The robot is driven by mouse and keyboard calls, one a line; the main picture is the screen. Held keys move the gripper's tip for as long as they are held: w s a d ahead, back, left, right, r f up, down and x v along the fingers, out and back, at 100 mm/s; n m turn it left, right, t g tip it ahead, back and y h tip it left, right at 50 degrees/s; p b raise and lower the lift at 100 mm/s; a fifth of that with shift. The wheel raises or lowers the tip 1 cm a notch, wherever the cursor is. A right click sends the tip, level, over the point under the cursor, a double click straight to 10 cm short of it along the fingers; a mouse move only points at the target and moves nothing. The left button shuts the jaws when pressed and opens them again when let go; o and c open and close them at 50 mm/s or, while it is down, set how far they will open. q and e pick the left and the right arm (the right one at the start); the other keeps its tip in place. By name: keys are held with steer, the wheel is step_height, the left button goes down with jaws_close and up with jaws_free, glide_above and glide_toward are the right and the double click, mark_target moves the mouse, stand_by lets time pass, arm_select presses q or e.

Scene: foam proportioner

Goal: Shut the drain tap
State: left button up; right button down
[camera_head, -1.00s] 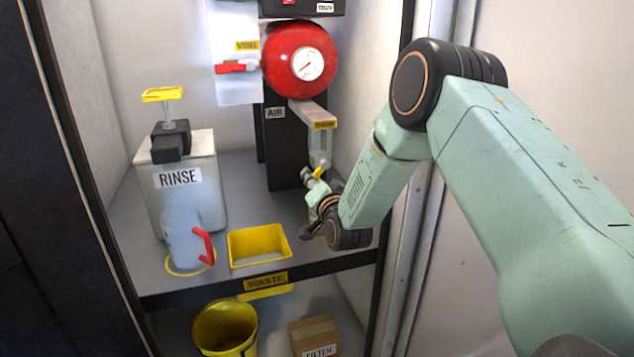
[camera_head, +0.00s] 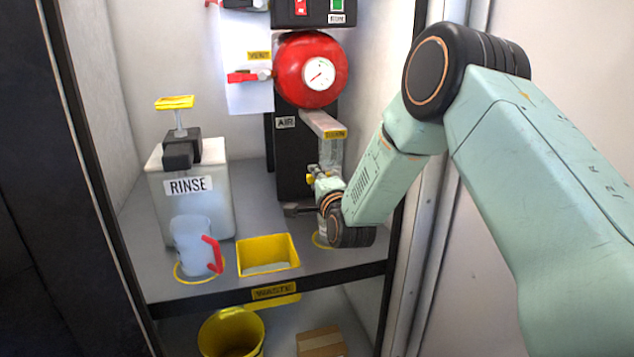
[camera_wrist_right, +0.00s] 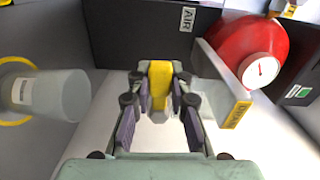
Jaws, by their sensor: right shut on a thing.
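The drain tap's yellow handle (camera_head: 311,178) shows below the drain-labelled grey bracket (camera_head: 324,122), in front of the black air column. In the right wrist view, a yellow piece (camera_wrist_right: 160,84), which looks like this handle, stands between my fingers. My right gripper (camera_head: 314,190) is at the tap and shut on the handle. It also shows in the wrist view (camera_wrist_right: 160,108). The tap body is mostly hidden by my gripper and wrist. My left gripper is in neither view.
A red tank (camera_head: 308,72) with a gauge sits above. A yellow waste tray (camera_head: 267,254), a rinse container (camera_head: 190,205) and a jug with a red handle (camera_head: 195,247) stand on the shelf to the left. A yellow bucket (camera_head: 231,335) and a box (camera_head: 320,343) are below.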

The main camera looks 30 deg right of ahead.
steer(key=shift+r+m, duration=0.25)
steer(key=shift+m, duration=0.15)
steer(key=c, duration=1.2)
jaws_free()
steer(key=v, duration=1.2)
steer(key=shift+s+f, duration=0.1)
steer(key=shift+f, duration=0.05)
